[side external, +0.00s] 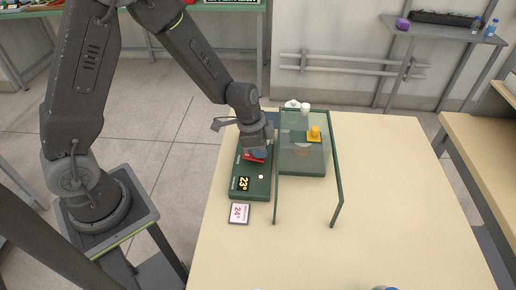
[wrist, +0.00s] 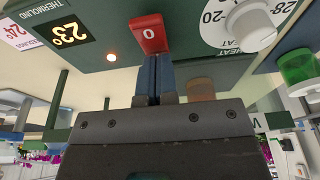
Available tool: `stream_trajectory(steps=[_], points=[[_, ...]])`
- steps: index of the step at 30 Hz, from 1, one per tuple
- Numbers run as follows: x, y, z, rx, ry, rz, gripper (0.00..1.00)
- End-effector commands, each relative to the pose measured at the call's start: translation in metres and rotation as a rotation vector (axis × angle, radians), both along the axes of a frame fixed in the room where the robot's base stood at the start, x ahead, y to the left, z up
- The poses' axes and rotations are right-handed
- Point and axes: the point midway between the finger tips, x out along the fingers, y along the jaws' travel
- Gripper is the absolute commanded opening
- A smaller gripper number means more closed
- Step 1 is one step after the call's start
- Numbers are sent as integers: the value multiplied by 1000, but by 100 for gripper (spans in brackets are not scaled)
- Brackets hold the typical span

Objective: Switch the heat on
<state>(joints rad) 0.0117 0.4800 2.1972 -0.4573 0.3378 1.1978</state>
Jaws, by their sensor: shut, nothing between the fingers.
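A dark green control box (side external: 262,188) lies on the cream table, with a red switch (side external: 254,157) on its top. In the wrist view the switch (wrist: 150,34) is a red block marked 0. The box has a lit display reading 23° (wrist: 72,33) and a small pale round light (wrist: 111,57). My gripper (side external: 258,150) is over the switch, pointing down. Its two blue fingers (wrist: 153,62) are shut and empty, with their tips at the switch's edge; I cannot tell whether they touch it.
A white dial (wrist: 228,22) with numbers and a pale knob stands beside the switch. A green-framed clear panel (side external: 341,190) stands close to my gripper's right, with a yellow knob (side external: 315,132) near it. A 24° card (side external: 239,213) lies in front. The table's right side is clear.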

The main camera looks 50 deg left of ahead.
Motion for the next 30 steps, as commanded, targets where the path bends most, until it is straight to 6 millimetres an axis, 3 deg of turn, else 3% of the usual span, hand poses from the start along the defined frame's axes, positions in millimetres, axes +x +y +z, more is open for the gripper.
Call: stream_trajectory(steps=[9, 30], points=[[-9, 6, -4, 3, 18, 2, 0], [-14, 13, 11, 0, 7, 0, 0]])
